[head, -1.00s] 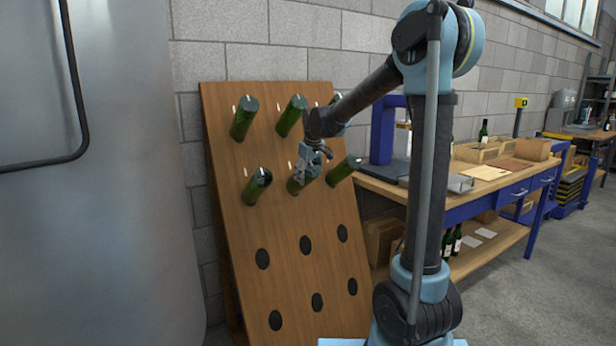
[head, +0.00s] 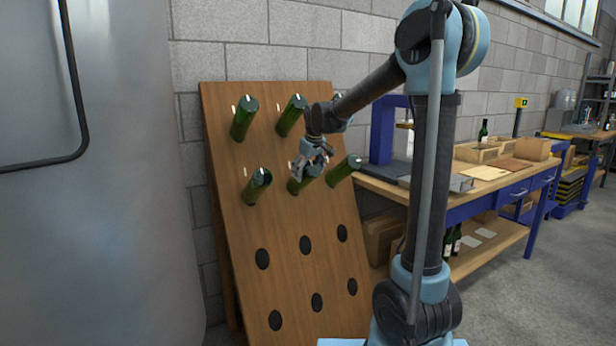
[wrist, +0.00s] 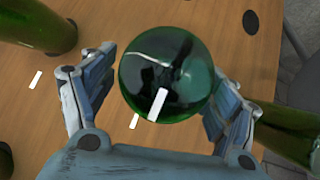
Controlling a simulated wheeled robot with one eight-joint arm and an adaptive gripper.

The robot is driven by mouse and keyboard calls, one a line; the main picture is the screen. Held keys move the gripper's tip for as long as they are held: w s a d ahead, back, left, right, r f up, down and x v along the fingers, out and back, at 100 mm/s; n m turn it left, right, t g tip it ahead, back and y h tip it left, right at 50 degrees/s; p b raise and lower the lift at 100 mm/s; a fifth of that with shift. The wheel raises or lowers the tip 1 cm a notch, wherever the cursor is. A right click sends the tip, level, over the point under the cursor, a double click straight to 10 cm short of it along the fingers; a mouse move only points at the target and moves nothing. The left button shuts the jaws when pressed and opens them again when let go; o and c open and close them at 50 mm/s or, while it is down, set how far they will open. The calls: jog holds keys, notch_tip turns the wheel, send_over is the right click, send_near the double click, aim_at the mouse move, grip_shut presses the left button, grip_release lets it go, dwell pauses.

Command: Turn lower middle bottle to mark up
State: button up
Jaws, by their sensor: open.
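The lower middle bottle (head: 304,184) is green and sticks out of the wooden rack, base outward. In the wrist view its round base (wrist: 185,75) sits between the fingers of my gripper (wrist: 160,100), with a gap on each side. My gripper (head: 313,158) is open at the bottle's outer end. A white mark (wrist: 157,104) on the base runs from near its middle to the lower rim in the wrist view. A white stroke on the board (wrist: 134,121) lies just beyond that same side, nearly parallel to it.
The rack board (head: 285,225) leans on the wall. Neighbouring bottles stand at lower left (head: 257,185) and lower right (head: 343,171), with upper bottles (head: 291,116) above and empty holes (head: 305,244) below. A steel tank (head: 90,200) is left, a workbench (head: 465,195) right.

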jog(key=v, duration=1)
jog(key=shift+s+r, duration=0.1)
jog(key=shift+r, duration=0.15)
jog(key=shift+d, duration=0.1)
jog(key=shift+s+d+f, duration=0.1)
jog(key=shift+s+d, duration=0.15)
jog(key=s+d+f+m+g+h, duration=0.15)
jog(key=s+d+f, duration=0.25)
jog(key=s+d, duration=0.4)
jog(key=s+d+f+m+t, duration=0.1)
jog(key=s+d+f+m, duration=0.2)
jog(key=s+d+f, duration=0.5)
jog(key=s+d+f+m+g, duration=0.1)
jog(key=s+d+f+m, duration=0.1)
jog(key=s+f, duration=0.4)
jog(key=s+d+f+m+g, duration=0.1)
jog(key=s+d+f, duration=0.3)
jog(key=s, duration=1)
notch_tip(320, 180, down, 3)
jog(key=shift+s+d+f+m, duration=0.25)
jog(key=shift+s+d+m, duration=0.1)
jog(key=shift+m, duration=0.1)
jog(key=shift+w+f, duration=0.2)
jog(key=shift+w, duration=0.3)
